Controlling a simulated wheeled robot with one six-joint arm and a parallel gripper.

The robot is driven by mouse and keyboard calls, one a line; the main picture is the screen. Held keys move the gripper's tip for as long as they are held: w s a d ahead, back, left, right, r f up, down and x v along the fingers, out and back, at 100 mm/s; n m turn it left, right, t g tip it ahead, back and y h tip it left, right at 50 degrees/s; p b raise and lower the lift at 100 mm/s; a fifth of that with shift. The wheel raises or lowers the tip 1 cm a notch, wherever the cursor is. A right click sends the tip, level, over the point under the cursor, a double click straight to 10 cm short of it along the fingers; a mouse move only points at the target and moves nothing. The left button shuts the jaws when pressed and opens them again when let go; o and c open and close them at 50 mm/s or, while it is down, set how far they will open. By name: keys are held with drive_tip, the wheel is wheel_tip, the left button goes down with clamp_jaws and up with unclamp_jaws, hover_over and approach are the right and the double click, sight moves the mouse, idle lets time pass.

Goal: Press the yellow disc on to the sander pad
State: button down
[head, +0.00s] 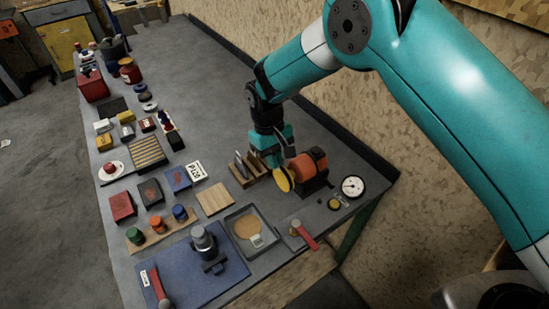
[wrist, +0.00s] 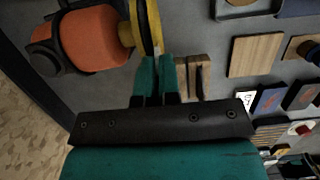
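The yellow disc (head: 282,180) stands on edge beside the left face of the orange sander (head: 311,161) in the head view. In the wrist view the disc (wrist: 157,25) is seen nearly edge-on, just right of the sander (wrist: 85,40). My gripper (head: 275,158) comes down from above. In the wrist view its teal fingers (wrist: 157,62) are close together with the disc's rim between their tips. The pad is mostly hidden behind the disc, and I cannot tell whether disc and pad touch.
A wooden rack (head: 250,170) with upright discs stands just left of my gripper. A round gauge (head: 352,186) lies right of the sander. The wall rises behind the bench.

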drive_tip(key=shift+w+d, duration=0.2)
drive_tip(key=shift+d, duration=0.15)
drive_tip(key=c, duration=1.3)
unclamp_jaws()
drive_tip(key=shift+o, duration=0.2)
drive_tip(key=shift+r, duration=0.1)
